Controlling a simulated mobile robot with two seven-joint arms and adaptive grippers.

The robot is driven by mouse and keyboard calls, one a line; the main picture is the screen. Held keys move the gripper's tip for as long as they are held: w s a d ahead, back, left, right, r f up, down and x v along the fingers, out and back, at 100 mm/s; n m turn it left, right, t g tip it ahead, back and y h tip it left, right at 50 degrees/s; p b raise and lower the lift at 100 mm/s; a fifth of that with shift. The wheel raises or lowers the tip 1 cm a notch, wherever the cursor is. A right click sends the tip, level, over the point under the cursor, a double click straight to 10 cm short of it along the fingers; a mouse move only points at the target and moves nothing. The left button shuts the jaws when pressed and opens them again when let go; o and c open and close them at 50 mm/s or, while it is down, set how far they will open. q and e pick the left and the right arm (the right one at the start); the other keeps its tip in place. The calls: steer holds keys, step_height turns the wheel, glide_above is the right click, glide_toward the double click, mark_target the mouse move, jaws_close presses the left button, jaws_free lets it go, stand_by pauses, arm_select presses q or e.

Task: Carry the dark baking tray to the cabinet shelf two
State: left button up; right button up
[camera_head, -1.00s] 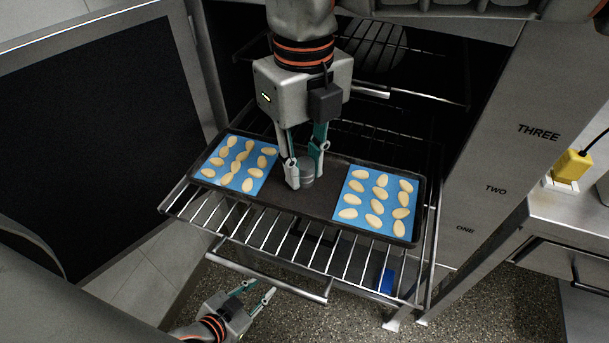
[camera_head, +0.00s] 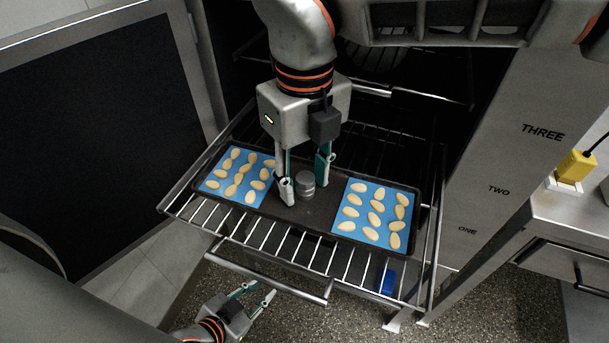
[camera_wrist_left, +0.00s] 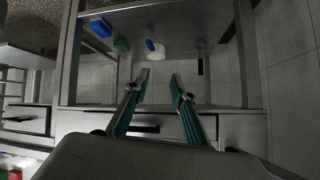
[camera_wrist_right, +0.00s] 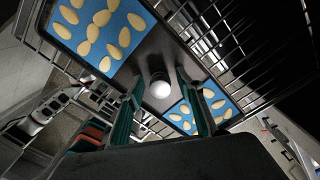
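The dark baking tray (camera_head: 322,210) lies on the pulled-out wire rack (camera_head: 265,236) of the cabinet. It carries two blue mats (camera_head: 240,178) (camera_head: 375,212) with pale oval cookies and a round grey knob (camera_head: 305,184) in its middle. My right gripper (camera_head: 305,178) reaches down from above. Its fingers are spread on either side of the knob, with gaps visible. In the right wrist view the knob (camera_wrist_right: 160,88) sits between the open fingers. My left gripper (camera_head: 262,292) is low in front of the rack, open and empty; its parted fingers show in the left wrist view (camera_wrist_left: 160,76).
The cabinet's right face bears the labels ONE, TWO (camera_head: 498,189) and THREE. An open dark door panel (camera_head: 95,130) stands at left. A front bar (camera_head: 268,274) and a blue item (camera_head: 387,281) sit below the rack. A counter with a yellow plug (camera_head: 575,166) is at right.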

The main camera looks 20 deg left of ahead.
mark_target(304, 176)
step_height(304, 176, up, 12)
steer(key=p, duration=0.1)
steer(key=shift+r+p, duration=0.15)
steer(key=shift+p, duration=0.2)
stand_by(0.4)
